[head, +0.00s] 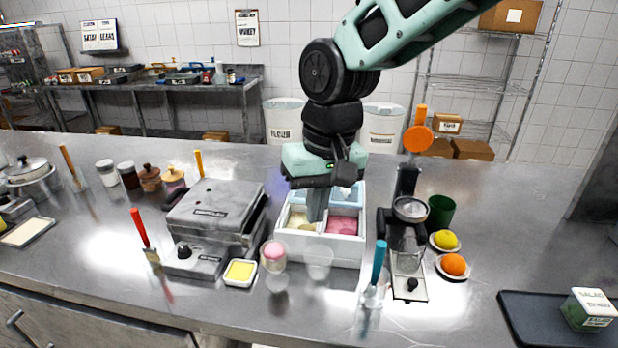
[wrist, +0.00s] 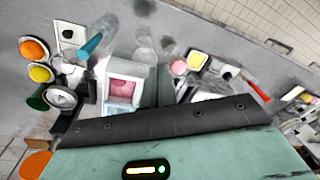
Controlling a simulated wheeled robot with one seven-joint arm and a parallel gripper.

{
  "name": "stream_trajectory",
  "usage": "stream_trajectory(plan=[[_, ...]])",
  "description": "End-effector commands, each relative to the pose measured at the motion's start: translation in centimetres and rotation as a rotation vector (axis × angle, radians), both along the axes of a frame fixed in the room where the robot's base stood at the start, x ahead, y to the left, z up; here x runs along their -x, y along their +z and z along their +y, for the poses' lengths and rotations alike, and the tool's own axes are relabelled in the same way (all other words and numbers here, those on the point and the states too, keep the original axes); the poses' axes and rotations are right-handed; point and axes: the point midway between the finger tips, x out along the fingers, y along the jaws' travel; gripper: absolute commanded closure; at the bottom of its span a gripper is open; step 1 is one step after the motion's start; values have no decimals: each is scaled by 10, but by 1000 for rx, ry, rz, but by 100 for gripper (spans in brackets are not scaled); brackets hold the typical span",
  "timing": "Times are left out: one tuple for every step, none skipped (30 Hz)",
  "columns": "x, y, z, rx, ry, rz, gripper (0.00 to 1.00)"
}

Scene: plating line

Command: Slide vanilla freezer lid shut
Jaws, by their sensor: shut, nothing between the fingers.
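The white freezer box (head: 318,252) stands on the steel counter, with two tubs showing from above. The left tub holds pale yellow vanilla (head: 298,221) and is uncovered at least at its front. The right tub holds pink ice cream (head: 342,225), with a pale blue lid (head: 349,193) behind it. The vanilla lid is largely hidden behind my gripper. My gripper (head: 316,218) is shut and empty, pointing down at the vanilla side; contact cannot be told. In the wrist view, the pink tub (wrist: 126,91) and its lid (wrist: 119,107) show beside my fingers (wrist: 160,88).
A grey press (head: 213,215) stands left of the freezer, a black machine (head: 410,255) close on its right. Clear cups (head: 318,261), a pink-topped glass (head: 274,256) and a blue-handled tool (head: 377,268) stand in front.

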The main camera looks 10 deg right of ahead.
Motion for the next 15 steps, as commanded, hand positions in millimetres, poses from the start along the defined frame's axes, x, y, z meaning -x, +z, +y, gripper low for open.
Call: stream_trajectory(plan=[[-35, -2, 3, 2, -72, -10, 100], [-54, -2, 4, 5, -117, -17, 100], [-81, -2, 3, 10, -175, -29, 100], [-100, -3, 2, 17, -220, -37, 100], [-118, -4, 0, 23, -264, -49, 100], [-143, -5, -3, 32, -323, -66, 100], [-160, -6, -5, 41, -367, -81, 100], [-177, -7, -9, 49, -409, -94, 100], [-198, -9, -13, 63, -461, -115, 100], [-213, -10, -16, 71, -499, -131, 100], [-226, -11, -19, 79, -533, -147, 100], [-241, -12, -22, 91, -574, -169, 100], [-252, -12, -25, 98, -602, -185, 100], [-260, -13, -26, 104, -627, -199, 100], [-270, -13, -29, 111, -655, -216, 100]])
